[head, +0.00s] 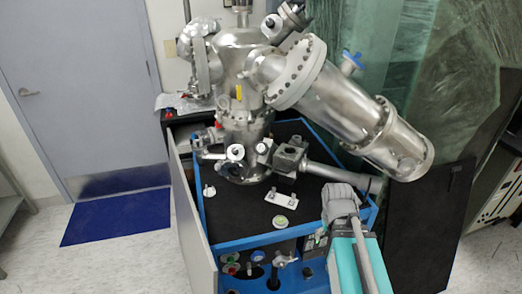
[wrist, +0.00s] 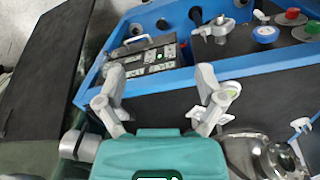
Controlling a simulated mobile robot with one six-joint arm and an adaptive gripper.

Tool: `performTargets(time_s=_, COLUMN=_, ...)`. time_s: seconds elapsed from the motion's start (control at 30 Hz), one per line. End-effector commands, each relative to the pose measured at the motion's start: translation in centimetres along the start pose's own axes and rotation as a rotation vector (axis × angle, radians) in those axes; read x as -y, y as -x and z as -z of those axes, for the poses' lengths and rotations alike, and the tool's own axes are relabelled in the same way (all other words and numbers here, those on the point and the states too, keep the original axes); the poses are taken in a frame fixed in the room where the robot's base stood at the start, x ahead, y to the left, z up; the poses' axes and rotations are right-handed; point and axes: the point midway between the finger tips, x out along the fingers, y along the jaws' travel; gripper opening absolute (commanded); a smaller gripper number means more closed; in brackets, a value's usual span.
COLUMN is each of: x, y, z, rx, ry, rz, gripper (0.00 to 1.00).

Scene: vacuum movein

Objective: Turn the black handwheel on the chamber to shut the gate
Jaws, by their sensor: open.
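The steel vacuum chamber (head: 240,55) rises from a black-topped cart in the head view, with a long flanged cylinder (head: 345,105) slanting down to the right. Part of the chamber shows at the lower right of the wrist view (wrist: 275,158). I cannot pick out the black handwheel with certainty in either view. My gripper (wrist: 161,74) is open in the wrist view, its two grey fingers apart with nothing between them. It is over the cart's front right part. In the head view my teal and grey arm is at the cart's front right; the fingertips are not clear there.
The cart's blue frame (wrist: 170,80) crosses below my fingers. Its front panel carries a blue gauge (wrist: 265,34), a red knob (wrist: 292,14) and a silver valve (wrist: 218,28). A black instrument (wrist: 145,57) sits nearby. A blue mat (head: 115,216) lies before the door.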

Motion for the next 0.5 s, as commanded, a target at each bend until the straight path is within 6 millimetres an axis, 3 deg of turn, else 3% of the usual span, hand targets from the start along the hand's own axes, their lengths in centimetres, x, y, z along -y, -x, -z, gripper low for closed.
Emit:
performTargets(time_s=0.27, x=0.6, y=-0.9, z=4.3, rx=-0.080, ry=0.371, rz=-0.260, gripper=1.00)
performTargets(time_s=0.5, x=2.6, y=0.2, z=9.6, rx=-0.119, ry=0.833, rz=-0.601, gripper=1.00)
